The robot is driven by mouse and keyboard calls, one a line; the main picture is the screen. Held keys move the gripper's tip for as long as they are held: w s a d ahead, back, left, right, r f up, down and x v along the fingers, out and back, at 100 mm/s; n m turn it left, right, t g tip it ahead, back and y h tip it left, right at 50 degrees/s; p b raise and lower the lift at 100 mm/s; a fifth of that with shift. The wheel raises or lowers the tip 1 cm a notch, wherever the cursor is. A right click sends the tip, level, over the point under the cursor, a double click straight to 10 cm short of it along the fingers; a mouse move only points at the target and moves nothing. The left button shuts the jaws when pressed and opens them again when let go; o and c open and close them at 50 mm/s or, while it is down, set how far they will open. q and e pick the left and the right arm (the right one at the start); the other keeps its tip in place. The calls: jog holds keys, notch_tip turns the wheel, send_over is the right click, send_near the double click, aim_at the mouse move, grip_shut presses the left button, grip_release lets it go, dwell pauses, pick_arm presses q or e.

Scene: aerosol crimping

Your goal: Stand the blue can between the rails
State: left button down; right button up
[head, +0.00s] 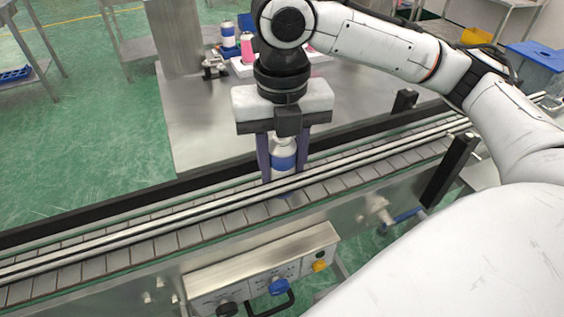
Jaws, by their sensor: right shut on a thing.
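The blue can (283,160), white with a blue band, is upright between the two fingers of my right gripper (283,168). The right gripper points down over the conveyor and is shut on the can. The can's lower part is at the conveyor, behind the near rail (220,204); I cannot tell whether its base touches the belt (160,243). The far rail (120,207) runs behind it. My left gripper is not in view.
On the steel table (205,130) behind stand another blue-banded can (228,36), a pink can (248,47) and a small metal fixture (213,68). A control box (265,270) with knobs is on the conveyor's near side. The belt to the left is clear.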

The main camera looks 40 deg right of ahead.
jog(key=shift+f, duration=0.2)
jog(key=o, duration=1.1)
jog(key=shift+o, duration=0.2)
jog(key=shift+r, duration=0.1)
notch_tip(320, 180, up, 10)
jog(key=shift+r+p, duration=0.1)
jog(key=shift+p, duration=1.05)
